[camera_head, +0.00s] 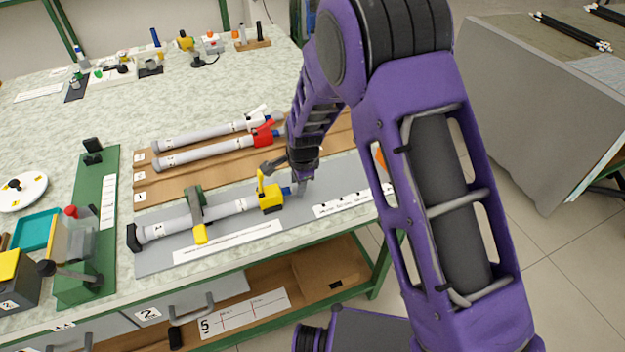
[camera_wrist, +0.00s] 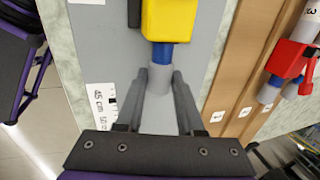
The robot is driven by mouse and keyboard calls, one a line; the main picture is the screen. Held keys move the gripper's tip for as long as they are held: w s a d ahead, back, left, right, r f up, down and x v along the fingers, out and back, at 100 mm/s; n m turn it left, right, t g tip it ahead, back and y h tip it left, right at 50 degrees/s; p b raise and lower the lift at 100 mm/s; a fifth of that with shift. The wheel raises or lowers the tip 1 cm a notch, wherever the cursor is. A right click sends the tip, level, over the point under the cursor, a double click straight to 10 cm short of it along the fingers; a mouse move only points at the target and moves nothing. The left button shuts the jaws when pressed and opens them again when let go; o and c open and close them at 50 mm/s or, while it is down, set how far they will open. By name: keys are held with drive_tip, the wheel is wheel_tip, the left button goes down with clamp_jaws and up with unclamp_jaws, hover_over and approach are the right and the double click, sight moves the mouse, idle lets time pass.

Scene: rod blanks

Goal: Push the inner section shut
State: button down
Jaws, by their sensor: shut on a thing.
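A telescoping rod lies on the grey mat at the table's front. Its light grey outer tube (camera_head: 232,208) runs from a black end piece (camera_head: 134,238) at the left to a yellow lock block (camera_head: 270,199) with a raised yellow lever. A blue collar (camera_wrist: 162,53) sits at the block's end. In the head view my gripper (camera_head: 301,184) is just right of the blue collar, shut on the inner section.
Two more rods, one white-ended (camera_head: 207,131) and one red-ended (camera_head: 215,150), lie on brown boards behind. A length label (camera_wrist: 100,98) lies beside my gripper. A green fixture (camera_head: 85,220) stands left.

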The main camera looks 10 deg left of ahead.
drive_tip(key=shift+s+a, duration=0.1)
drive_tip(key=shift+a, duration=0.1)
drive_tip(key=c, duration=0.5)
unclamp_jaws()
drive_tip(key=p+v, duration=0.1)
drive_tip(key=v, duration=1.6)
drive_tip(key=shift+s+d+r+p, duration=0.1)
drive_tip(key=shift+s+r+p, duration=0.05)
drive_tip(key=shift+p, duration=0.25)
